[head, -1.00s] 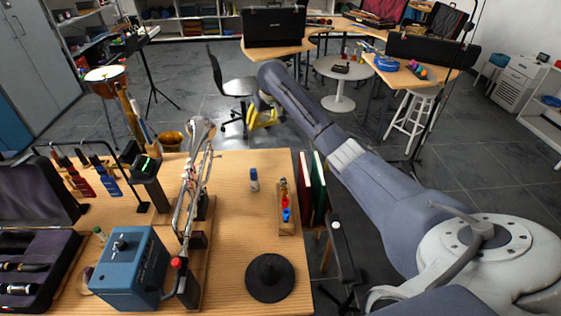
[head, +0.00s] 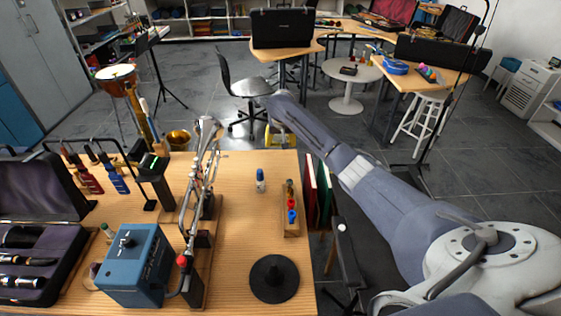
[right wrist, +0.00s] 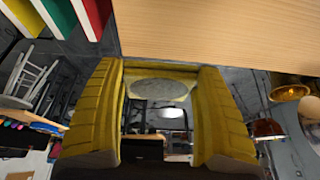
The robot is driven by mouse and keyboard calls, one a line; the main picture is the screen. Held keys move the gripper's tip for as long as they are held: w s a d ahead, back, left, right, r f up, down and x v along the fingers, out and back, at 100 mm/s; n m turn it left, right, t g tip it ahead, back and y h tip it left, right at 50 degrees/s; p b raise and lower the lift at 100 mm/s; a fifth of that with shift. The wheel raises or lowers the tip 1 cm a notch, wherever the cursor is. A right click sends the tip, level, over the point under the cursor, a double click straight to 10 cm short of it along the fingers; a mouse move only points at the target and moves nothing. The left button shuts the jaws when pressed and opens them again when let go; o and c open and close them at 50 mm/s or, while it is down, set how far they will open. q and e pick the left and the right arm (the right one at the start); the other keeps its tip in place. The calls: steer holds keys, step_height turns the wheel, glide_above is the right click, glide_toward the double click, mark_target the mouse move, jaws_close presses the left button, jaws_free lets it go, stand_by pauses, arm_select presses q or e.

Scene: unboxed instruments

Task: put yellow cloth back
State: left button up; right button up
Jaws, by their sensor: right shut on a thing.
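My right gripper (head: 279,138) is just past the far edge of the wooden table, at the end of the arm that comes in from the right. The yellow cloth (head: 269,136) shows at its fingers. My left gripper is not in view.
The wooden table (head: 235,240) holds a trumpet (head: 200,185) on a stand, a small bottle (head: 261,181), a block with coloured pieces (head: 291,210), a black mute-like disc (head: 273,279) and a blue box (head: 135,265). Red and green books (head: 317,190) stand at its right edge. A chair (head: 245,88) stands beyond.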

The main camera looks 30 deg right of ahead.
mark_target(280, 163)
step_height(280, 163, down, 10)
steer(key=shift+f, duration=0.25)
stand_by(0.4)
steer(key=shift+f, duration=0.1)
steer(key=o, duration=1)
steer(key=v, duration=1.2)
steer(key=shift+d, duration=0.1)
